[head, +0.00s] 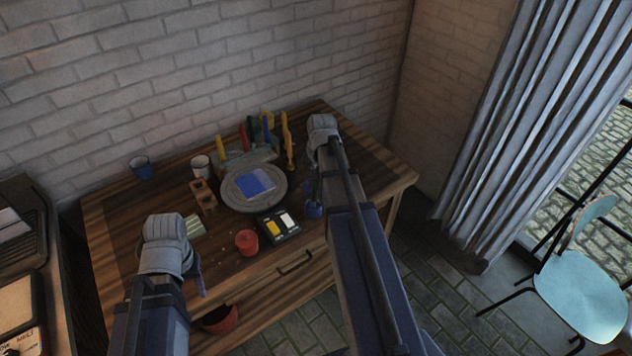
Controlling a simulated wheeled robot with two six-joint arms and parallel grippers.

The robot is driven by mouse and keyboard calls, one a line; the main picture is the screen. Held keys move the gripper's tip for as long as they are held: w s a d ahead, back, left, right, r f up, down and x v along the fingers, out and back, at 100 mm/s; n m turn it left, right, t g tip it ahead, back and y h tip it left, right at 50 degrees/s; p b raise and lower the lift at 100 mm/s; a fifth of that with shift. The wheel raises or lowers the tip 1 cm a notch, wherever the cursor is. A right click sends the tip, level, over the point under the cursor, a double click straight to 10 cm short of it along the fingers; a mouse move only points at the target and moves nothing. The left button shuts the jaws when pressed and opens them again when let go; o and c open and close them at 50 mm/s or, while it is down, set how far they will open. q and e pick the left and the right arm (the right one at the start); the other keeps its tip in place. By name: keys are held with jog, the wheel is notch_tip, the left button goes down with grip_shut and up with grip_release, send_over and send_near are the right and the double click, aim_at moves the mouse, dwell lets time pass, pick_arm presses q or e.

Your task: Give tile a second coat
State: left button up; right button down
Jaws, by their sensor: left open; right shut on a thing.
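The tile (256,184), coloured blue in slightly different shades, lies on a round grey stand (237,203) in the middle of the wooden table. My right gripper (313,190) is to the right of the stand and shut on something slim. A dark blue rounded thing (314,210) shows just below its fingers; whether it is the held thing's tip or a separate pot is unclear. My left gripper (196,275) is open near the table's front left edge, its fingers partly hidden.
A dark tray with yellow and white paint (278,227) and a red cup (247,241) sit in front of the stand. A wooden holed block (203,196), a greenish pad (194,226), a white cup (201,166) and a blue cup (141,168) are left. A reddish bowl (220,318) is low in front.

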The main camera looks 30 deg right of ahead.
notch_tip(320, 180, up, 6)
jog(key=p, duration=0.6)
jog(key=shift+r+p, duration=0.25)
jog(key=shift+p, duration=0.05)
pick_arm(q)
notch_tip(320, 180, up, 6)
jog(key=shift+r, duration=0.2)
dwell(0.7)
